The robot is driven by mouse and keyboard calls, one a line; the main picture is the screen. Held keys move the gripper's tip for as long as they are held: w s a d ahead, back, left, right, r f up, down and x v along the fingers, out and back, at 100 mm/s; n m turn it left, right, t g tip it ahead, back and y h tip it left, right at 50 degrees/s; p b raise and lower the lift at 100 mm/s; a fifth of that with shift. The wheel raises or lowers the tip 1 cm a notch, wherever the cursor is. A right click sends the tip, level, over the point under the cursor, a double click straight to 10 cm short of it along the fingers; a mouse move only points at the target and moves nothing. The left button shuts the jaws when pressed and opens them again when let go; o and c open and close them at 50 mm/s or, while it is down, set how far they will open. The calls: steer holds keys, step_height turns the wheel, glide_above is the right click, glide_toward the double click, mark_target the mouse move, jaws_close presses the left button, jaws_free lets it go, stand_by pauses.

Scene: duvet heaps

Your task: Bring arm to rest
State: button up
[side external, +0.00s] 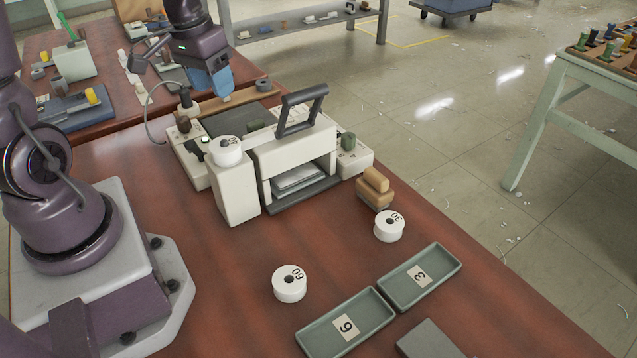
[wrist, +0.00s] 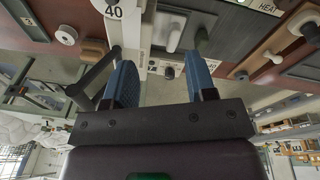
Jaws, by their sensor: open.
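My gripper (side external: 219,84) is at the upper left of the side external view, above the back part of the work table. Its blue fingers point down behind the white press-like machine (side external: 295,147). In the wrist view my gripper (wrist: 164,82) shows two blue fingers held apart with no object between them. The side external view shows the fingers nearly edge on. The machine has a dark handle (side external: 301,108) on top, and a white spool marked 40 (side external: 228,150) sits on the block at its left.
White spools marked 60 (side external: 289,283) and 30 (side external: 389,226) stand on the red-brown table (side external: 200,290). Green trays marked 6 (side external: 368,316) and 3 (side external: 440,266) lie at the front right.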

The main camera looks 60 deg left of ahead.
steer(key=s+d+r+m+t, duration=0.2)
steer(key=s+d+r, duration=0.1)
steer(key=d+r, duration=0.2)
steer(key=s+d+r+m+t, duration=0.1)
steer(key=s+d+r, duration=0.3)
steer(key=d, duration=0.5)
step_height(320, 180, up, 3)
steer(key=shift+s+f+m+t, duration=0.2)
steer(key=shift+s+m+t, duration=0.1)
steer(key=shift+m+t, duration=0.15)
